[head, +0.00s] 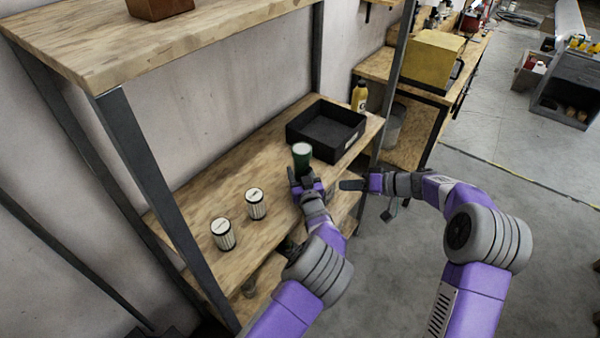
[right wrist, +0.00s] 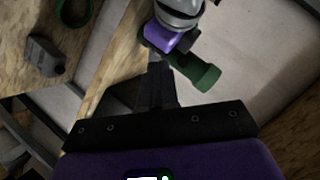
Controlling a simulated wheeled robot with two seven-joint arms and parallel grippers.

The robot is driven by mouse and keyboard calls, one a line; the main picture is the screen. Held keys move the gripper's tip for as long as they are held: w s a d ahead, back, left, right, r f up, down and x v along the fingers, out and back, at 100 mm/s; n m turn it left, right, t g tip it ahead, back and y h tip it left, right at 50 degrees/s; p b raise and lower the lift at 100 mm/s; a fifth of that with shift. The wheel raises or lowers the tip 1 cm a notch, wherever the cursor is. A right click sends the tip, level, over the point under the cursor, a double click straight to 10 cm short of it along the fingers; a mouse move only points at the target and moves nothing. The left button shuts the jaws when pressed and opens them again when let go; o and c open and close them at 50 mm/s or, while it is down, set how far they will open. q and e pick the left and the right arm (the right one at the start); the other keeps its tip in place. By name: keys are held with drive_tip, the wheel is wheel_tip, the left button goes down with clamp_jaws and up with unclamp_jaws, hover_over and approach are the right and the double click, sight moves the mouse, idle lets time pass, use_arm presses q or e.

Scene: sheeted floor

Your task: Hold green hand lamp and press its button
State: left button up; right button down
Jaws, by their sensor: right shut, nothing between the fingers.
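The green hand lamp (head: 302,158) shows in the head view with its pale round face up, just above the wooden shelf and in front of the black tray. My left gripper (head: 305,183) is closed around its lower part. In the right wrist view the green lamp (right wrist: 196,70) sticks out from the purple left gripper (right wrist: 168,38). My right gripper (head: 350,184) is shut and empty, a short way right of the lamp and apart from it, pointing left. Its dark fingers (right wrist: 160,82) reach toward the lamp in the right wrist view. I cannot make out the button.
The black tray (head: 346,140) stands on the shelf (head: 180,212) behind the lamp. Two striped cylinders, one (head: 222,235) nearer and one (head: 256,204) farther, stand on its left. Metal posts (head: 145,165) frame the shelf. A yellow bottle (head: 360,98) stands beyond.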

sight(309, 170)
drive_tip(key=s+d+f+n+h, duration=0.3)
drive_tip(key=d+f+n+h, duration=0.4)
drive_tip(key=f+n+h, duration=0.15)
drive_tip(key=w+a+r+n+t+y, duration=0.1)
drive_tip(key=a+r+n+t+y, duration=0.1)
drive_tip(key=a+r+n+t, duration=0.65)
drive_tip(key=w+a+n+g, duration=0.2)
drive_tip(key=w+a+n, duration=0.1)
drive_tip(key=w+a, duration=0.2)
drive_tip(key=shift+w+a+r+n, duration=0.2)
drive_tip(key=shift+a+r+n, duration=0.1)
drive_tip(key=shift+a, duration=0.4)
drive_tip(key=shift+g, duration=0.25)
idle(1.1)
